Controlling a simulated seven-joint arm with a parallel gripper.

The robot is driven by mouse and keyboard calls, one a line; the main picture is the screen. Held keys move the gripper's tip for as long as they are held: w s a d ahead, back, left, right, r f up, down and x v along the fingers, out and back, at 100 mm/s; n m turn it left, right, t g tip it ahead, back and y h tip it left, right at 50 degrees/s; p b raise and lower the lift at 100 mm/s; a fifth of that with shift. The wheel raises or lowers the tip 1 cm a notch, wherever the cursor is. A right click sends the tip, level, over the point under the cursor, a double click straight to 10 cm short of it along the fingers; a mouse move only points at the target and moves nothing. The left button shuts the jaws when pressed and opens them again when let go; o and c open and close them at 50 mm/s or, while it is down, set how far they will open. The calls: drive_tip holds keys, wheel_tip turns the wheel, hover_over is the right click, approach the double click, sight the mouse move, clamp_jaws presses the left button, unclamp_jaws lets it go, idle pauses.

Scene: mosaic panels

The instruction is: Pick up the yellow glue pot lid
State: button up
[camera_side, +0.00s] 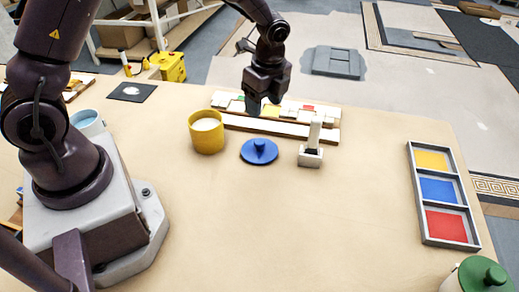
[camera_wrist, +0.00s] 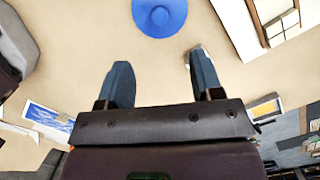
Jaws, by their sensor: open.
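The yellow glue pot (camera_side: 207,133) stands uncovered, with pale contents showing. A round blue lid (camera_side: 259,151) with a central knob lies flat on the table just right of the pot. The lid also shows at the top of the wrist view (camera_wrist: 160,14), beyond the fingertips. My gripper (camera_side: 262,108) is above the table, behind and above the lid in the side view, apart from it. In the wrist view its two fingers (camera_wrist: 158,68) are spread, with bare table between them.
A white-handled tool (camera_side: 312,150) stands right of the lid. A tray with yellow, blue and red compartments (camera_side: 412,186) is at the right. A green-lidded pot (camera_side: 483,273) is at the front right corner. The front middle is clear.

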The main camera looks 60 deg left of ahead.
sight(260, 141)
drive_tip(key=f, duration=0.8)
drive_tip(key=a+f, duration=0.1)
drive_tip(key=f, duration=0.4)
drive_tip(key=shift+s+a, duration=0.1)
drive_tip(key=shift+s, duration=0.1)
drive_tip(key=c, duration=1)
